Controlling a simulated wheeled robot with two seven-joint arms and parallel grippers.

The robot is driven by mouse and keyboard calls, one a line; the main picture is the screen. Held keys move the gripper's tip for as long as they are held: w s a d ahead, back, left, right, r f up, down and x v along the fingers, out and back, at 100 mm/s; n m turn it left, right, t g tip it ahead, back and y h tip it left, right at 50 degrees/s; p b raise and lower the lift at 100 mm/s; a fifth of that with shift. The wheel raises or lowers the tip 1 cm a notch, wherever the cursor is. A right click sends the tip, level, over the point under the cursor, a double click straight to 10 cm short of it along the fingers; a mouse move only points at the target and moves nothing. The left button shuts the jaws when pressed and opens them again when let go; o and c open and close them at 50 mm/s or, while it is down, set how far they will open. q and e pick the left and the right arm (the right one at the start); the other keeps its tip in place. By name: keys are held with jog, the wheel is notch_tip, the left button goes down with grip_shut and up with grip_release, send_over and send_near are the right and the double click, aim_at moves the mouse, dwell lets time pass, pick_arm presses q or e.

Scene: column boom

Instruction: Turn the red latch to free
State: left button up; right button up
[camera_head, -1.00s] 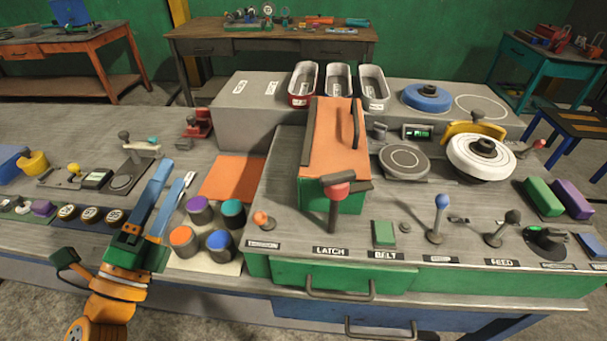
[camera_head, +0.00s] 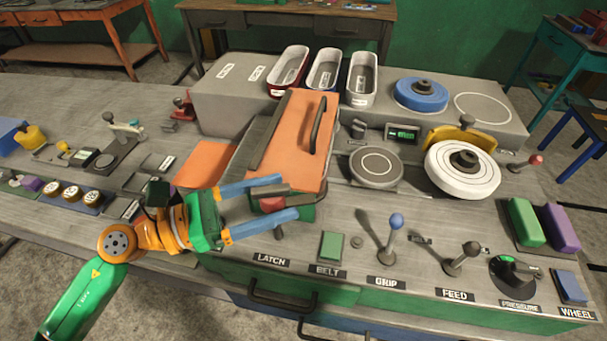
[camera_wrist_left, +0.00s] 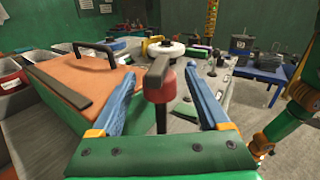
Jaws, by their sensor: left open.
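The red latch (camera_head: 272,204) stands above the LATCH label at the front of the bench, a red hub with a dark bar on top. In the left wrist view the latch (camera_wrist_left: 165,84) is upright between my two blue fingers, with its dark bar pointing toward the camera. My left gripper (camera_head: 288,197) is open around it, and I see gaps on both sides in the wrist view (camera_wrist_left: 165,100). The fingers partly hide the latch post in the head view. The orange lid (camera_head: 290,140) with a dark handle is closed behind the latch. My right gripper is not in view.
A green belt button (camera_head: 333,246), a blue-knobbed grip lever (camera_head: 394,232) and a dark feed lever (camera_head: 465,256) stand to the right of the latch. The orange lid is close behind my fingers. A white wheel (camera_head: 462,171) sits at the right.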

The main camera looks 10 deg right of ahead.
aim_at(285, 200)
pick_arm(q)
jog(key=p+x, duration=0.1)
jog(key=x, duration=0.1)
jog(key=shift+w+d+r, duration=0.1)
jog(key=shift+d+r, duration=0.05)
jog(key=shift+d, duration=0.15)
jog(key=shift+w+d, duration=0.1)
jog(key=shift+d, duration=0.35)
jog(key=shift+a, duration=0.25)
grip_shut()
jog(key=m+g+b, duration=0.1)
jog(key=g+b, duration=0.1)
jog(key=b, duration=0.1)
jog(key=f+m+g+b, duration=0.1)
jog(key=g+b, duration=0.1)
jog(key=b, duration=0.1)
jog(key=s+m+g+b, duration=0.1)
jog(key=g+b, duration=0.1)
jog(key=b, duration=0.2)
jog(key=shift+f+m+h, duration=0.15)
jog(key=shift+m+h, duration=0.15)
jog(key=shift+m, duration=0.1)
jog(key=shift+s+r+m+g+b, duration=0.15)
jog(key=shift+r+m+g+b, duration=0.25)
jog(key=shift+g+b, duration=0.2)
jog(key=shift+r, duration=0.1)
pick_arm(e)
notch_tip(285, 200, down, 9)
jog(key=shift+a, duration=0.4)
